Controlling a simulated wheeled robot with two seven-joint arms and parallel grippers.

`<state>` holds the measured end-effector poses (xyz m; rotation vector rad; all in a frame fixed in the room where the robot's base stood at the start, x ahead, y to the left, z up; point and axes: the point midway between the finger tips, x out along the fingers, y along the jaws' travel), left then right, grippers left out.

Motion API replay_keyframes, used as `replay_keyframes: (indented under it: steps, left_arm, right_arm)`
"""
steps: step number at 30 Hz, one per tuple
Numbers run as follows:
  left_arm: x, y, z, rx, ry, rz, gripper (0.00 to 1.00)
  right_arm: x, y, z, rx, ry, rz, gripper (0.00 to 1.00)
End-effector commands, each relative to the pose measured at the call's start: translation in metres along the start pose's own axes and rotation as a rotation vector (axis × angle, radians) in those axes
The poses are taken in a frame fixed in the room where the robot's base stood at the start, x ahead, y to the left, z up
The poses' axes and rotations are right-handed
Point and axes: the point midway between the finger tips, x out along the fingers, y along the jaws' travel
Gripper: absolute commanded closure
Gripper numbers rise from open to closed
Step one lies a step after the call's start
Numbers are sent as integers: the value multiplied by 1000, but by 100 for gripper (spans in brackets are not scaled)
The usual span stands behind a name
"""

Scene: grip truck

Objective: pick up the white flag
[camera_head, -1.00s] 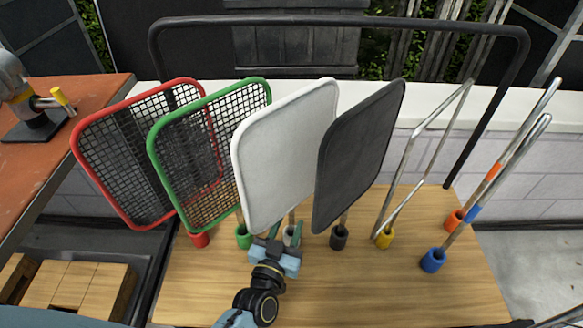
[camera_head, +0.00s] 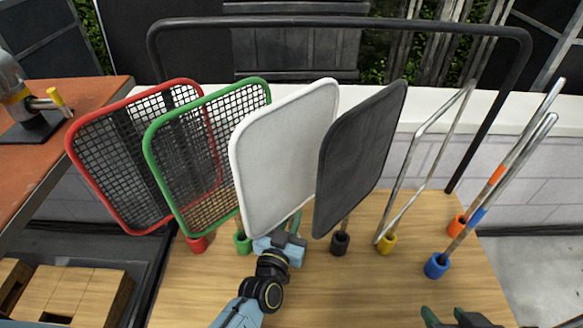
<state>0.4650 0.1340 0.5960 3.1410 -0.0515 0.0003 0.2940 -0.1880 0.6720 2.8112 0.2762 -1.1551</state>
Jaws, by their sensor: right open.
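The white flag (camera_head: 285,155) stands tilted between the green mesh flag and the black flag. Its lower stem and holder are hidden behind the flag's lower edge and my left gripper. My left gripper (camera_head: 289,228) reaches up to the bottom of the white flag. One greenish finger shows beside the stem area; the other is hidden, so I cannot tell whether it is shut on the stem. My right gripper (camera_head: 447,318) is open and empty at the bottom edge, only partly in view.
A red mesh flag (camera_head: 120,180), a green mesh flag (camera_head: 185,185) and a black flag (camera_head: 360,150) stand close by in coloured holders. A metal frame (camera_head: 425,135) and two rods (camera_head: 510,160) stand to the right. A black bar (camera_head: 350,22) arches behind. The front wooden deck (camera_head: 350,295) is clear.

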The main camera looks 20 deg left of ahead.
Motion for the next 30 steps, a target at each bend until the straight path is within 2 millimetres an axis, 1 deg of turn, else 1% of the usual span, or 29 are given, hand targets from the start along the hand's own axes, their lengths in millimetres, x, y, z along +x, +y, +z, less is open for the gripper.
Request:
replay_keyframes:
  steps: [1, 2, 12, 17, 20, 23, 30]
  left_arm:
    - [0, 0, 0, 0, 0, 0, 98]
    - [0, 0, 0, 1, 0, 0, 100]
    - [0, 0, -1, 1, 1, 0, 100]
    - [0, 0, -3, 1, 1, 0, 100]
    - [0, 0, -6, 1, 2, 0, 100]
    - [0, 0, -10, 1, 2, 0, 100]
    - [0, 1, -22, 0, 2, 1, 100]
  right_arm:
    - [0, 0, 0, 0, -1, 0, 56]
    - [0, 0, 0, 0, -1, 0, 56]
    - [0, 0, 0, 0, -2, -1, 56]
    - [-1, 1, 6, 0, -37, 3, 56]
    - [-2, 3, 16, 1, -88, 7, 56]
    - [-4, 6, 29, 3, -162, 14, 56]
    - [-16, 15, 71, 11, -390, 34, 56]
